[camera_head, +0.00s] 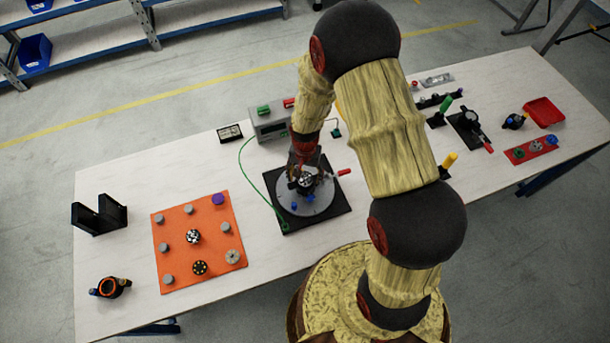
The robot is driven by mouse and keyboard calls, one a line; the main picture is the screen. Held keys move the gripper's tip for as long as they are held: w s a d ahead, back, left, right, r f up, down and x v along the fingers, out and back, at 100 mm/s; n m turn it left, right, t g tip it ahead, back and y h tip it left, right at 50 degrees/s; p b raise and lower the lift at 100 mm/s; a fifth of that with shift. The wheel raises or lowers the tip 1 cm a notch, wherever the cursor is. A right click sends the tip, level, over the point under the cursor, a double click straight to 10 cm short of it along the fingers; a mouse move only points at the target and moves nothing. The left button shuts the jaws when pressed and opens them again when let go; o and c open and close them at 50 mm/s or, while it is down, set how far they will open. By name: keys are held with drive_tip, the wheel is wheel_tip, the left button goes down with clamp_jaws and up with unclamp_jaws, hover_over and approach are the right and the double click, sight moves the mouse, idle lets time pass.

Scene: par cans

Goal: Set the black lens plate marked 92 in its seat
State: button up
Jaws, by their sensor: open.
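My gripper (304,176) points down over a round grey fixture (322,207) on a black square base (284,222). A black disc with pale spots (306,184) shows at its fingertips, above or on the fixture; I cannot tell whether it touches the seat. The jaws are open, and the arm partly hides them. Two more black discs lie on the orange mat (180,215): one with white spots (193,237) and one with yellowish spots (200,268). No number is readable, so I cannot tell which disc is marked 92.
A black bracket (100,215) stands at the left. Clear table lies between mat and fixture.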

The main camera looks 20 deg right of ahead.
wheel_tip(320, 180, up, 12)
idle(0.6)
idle(0.4)
drive_tip(key=s+r+n+t+b, duration=0.5)
drive_tip(key=s+r+b, duration=0.7)
drive_tip(key=s+r, duration=0.5)
drive_tip(key=shift+s+r+n+t+b, duration=0.25)
drive_tip(key=shift+s+n, duration=0.3)
drive_tip(key=shift+n, duration=0.35)
